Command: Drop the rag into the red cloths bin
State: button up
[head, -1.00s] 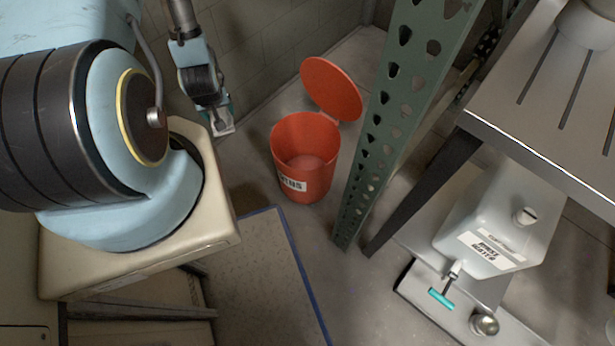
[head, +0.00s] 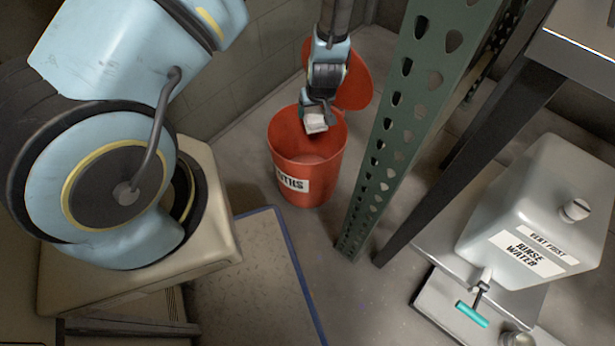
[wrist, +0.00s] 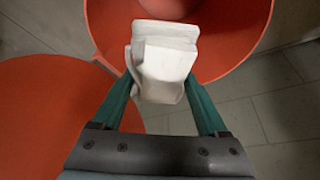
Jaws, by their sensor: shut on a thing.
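The red cloths bin (head: 307,165) stands on the floor with its lid (head: 352,80) swung open at the back. My gripper (head: 317,112) is over the bin's mouth, near its upper rim in the head view. It is shut on the white folded rag (head: 316,123). In the wrist view the rag (wrist: 163,62) sits between the two green fingers, with the bin's open mouth (wrist: 232,40) behind it and the lid (wrist: 50,115) at the left. Part of the bin's inside is hidden by the rag.
A green perforated rack post (head: 388,150) stands just right of the bin. Farther right are a metal bench (head: 585,40) and a white rinse water container (head: 535,215) with a teal tap. A blue-edged mat (head: 250,280) lies in front on the floor.

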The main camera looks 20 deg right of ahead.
notch_tip(320, 180, down, 5)
jog(key=b, duration=0.3)
jog(key=shift+b, duration=0.3)
jog(key=o, duration=1.3)
jog(key=shift+o, duration=0.2)
jog(key=p+v, duration=0.2)
jog(key=v, duration=0.8)
jog(key=shift+s+a+r, duration=0.1)
jog(key=shift+s+r, duration=0.1)
jog(key=shift+r, duration=0.1)
